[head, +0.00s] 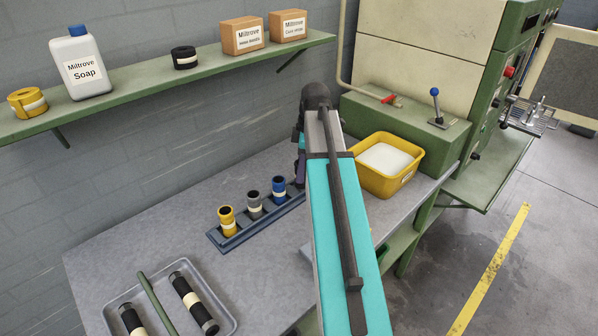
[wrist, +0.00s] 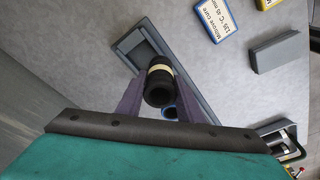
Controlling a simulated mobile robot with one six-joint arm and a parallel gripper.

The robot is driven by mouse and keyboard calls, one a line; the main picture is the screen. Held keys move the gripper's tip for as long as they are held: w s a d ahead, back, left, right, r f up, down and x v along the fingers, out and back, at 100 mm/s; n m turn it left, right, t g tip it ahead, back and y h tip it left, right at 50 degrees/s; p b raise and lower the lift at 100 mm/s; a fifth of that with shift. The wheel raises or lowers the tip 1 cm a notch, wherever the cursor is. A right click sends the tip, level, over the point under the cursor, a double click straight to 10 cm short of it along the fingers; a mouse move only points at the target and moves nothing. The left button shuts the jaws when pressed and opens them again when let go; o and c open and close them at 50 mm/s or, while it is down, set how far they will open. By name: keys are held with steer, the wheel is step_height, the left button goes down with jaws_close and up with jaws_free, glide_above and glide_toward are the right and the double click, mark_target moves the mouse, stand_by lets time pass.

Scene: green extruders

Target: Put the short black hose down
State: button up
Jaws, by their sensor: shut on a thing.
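The short black hose (wrist: 159,88), with a cream band, is held between the two purple fingers of my gripper (wrist: 158,100) in the wrist view. Its open end faces the camera. It is over the blue-grey rack (wrist: 124,42), and I cannot tell whether it touches it. A blue rim (wrist: 171,112) shows just beside the hose, partly hidden. My arm hides the rack's far end and the held hose there.
A yellow bin (head: 378,186) with white contents stands right of my arm. A wall shelf (head: 140,92) runs above the bench. A grey block (wrist: 279,55) lies near cards in the wrist view.

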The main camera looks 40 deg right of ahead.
steer(key=shift+w+d+f, duration=0.1)
steer(key=shift+w+d, duration=0.65)
steer(key=shift+w, duration=0.25)
steer(key=shift+w+d+f+p, duration=0.2)
steer(key=shift+f+p, duration=0.25)
steer(key=shift+f, duration=0.45)
steer(key=shift+w+d+f+p, duration=0.15)
steer(key=shift+f+p, duration=0.3)
steer(key=shift+f, duration=0.45)
steer(key=shift+a+f, duration=0.1)
steer(key=o, duration=1.2)
steer(key=shift+r, duration=0.2)
steer(key=shift+s+d+r+b, duration=0.25)
steer(key=shift+r+b, duration=0.1)
steer(key=shift+r, duration=1.6)
steer(key=shift+s+d+r+b, duration=0.1)
steer(key=shift+d+r+b, duration=0.2)
steer(key=shift+r, duration=1.65)
steer(key=shift+s+d+r+b, duration=0.2)
steer(key=shift+r+b, duration=0.15)
steer(key=shift+r, duration=1.6)
